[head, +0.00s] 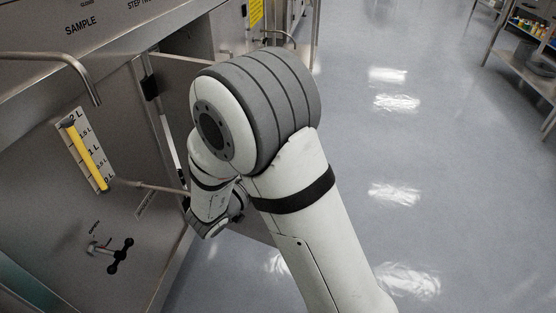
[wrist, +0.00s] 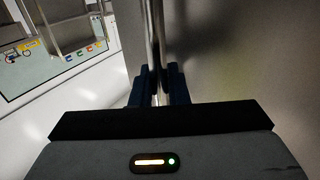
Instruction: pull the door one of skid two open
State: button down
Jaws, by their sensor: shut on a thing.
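The skid (head: 60,220) with a steel front is on the left in the head view, marked SAMPLE at its top. A steel door panel (wrist: 240,60) fills the right of the wrist view. A vertical metal bar handle (wrist: 154,35) runs along the door in the wrist view. My gripper (wrist: 158,88) has its dark blue fingers on either side of this bar and is shut on it. In the head view my arm covers the gripper and most of the door. A dark gap shows behind the arm at the skid's edge, so the door looks partly open.
A yellow level gauge (head: 86,155), a bent pipe (head: 75,65) and a black-handled valve (head: 112,255) stick out from the skid front. A shelf rack (head: 520,70) stands at the far right. The grey floor (head: 430,160) between is clear.

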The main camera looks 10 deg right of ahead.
dwell(0.3)
jog(key=c, duration=1.5)
grip_release()
jog(key=shift+a, duration=0.1)
jog(key=p+v, duration=0.2)
jog(key=v, duration=0.5)
jog(key=shift+s+a, duration=0.25)
jog(key=shift+s, duration=0.05)
